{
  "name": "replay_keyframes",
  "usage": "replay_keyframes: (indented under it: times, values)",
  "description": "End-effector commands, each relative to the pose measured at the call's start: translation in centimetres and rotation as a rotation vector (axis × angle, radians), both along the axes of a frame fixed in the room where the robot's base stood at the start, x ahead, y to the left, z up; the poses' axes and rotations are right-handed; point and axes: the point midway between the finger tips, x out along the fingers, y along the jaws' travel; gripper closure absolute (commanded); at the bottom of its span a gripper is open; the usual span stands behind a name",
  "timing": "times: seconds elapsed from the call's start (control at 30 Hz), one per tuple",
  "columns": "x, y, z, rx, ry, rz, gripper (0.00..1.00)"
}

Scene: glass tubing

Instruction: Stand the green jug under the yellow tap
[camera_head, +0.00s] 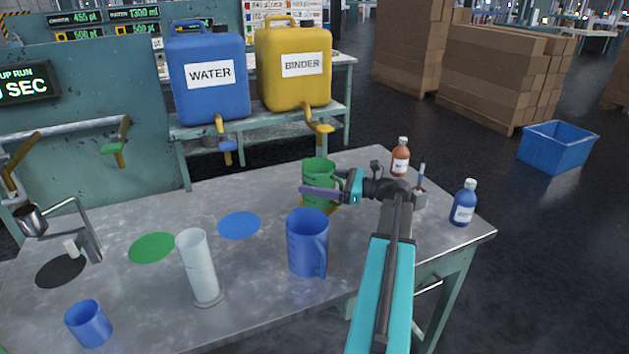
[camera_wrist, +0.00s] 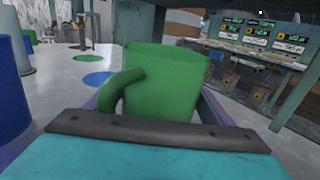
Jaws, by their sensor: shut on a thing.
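The green jug (camera_head: 317,170) is upright at the back of the table, below the yellow tap (camera_head: 318,126) in the picture. My gripper (camera_head: 328,191) is shut on the green jug, with a purple finger across its near side. In the wrist view the green jug (camera_wrist: 165,85) sits between the fingers, its handle towards my wrist. A yellow disc (camera_head: 333,207) on the table shows partly at the jug's base. The jug hides most of it. I cannot tell whether the jug's bottom touches the table.
A blue jug (camera_head: 304,245) stands close in front of the green jug. A tall clear cylinder (camera_head: 198,265) and a small blue cup (camera_head: 88,324) stand left. Orange (camera_head: 400,160) and blue (camera_head: 463,205) bottles stand right. The blue disc (camera_head: 239,225) and green disc (camera_head: 152,247) are bare.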

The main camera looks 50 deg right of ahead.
Motion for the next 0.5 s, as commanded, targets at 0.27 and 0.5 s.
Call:
replay_keyframes:
  times: [0.27, 0.5]
  values:
    - [-0.02, -0.04, -0.35, 0.001, -0.001, -0.001, 0.54]
    - [-0.04, -0.05, -0.57, -0.001, 0.000, -0.001, 0.15]
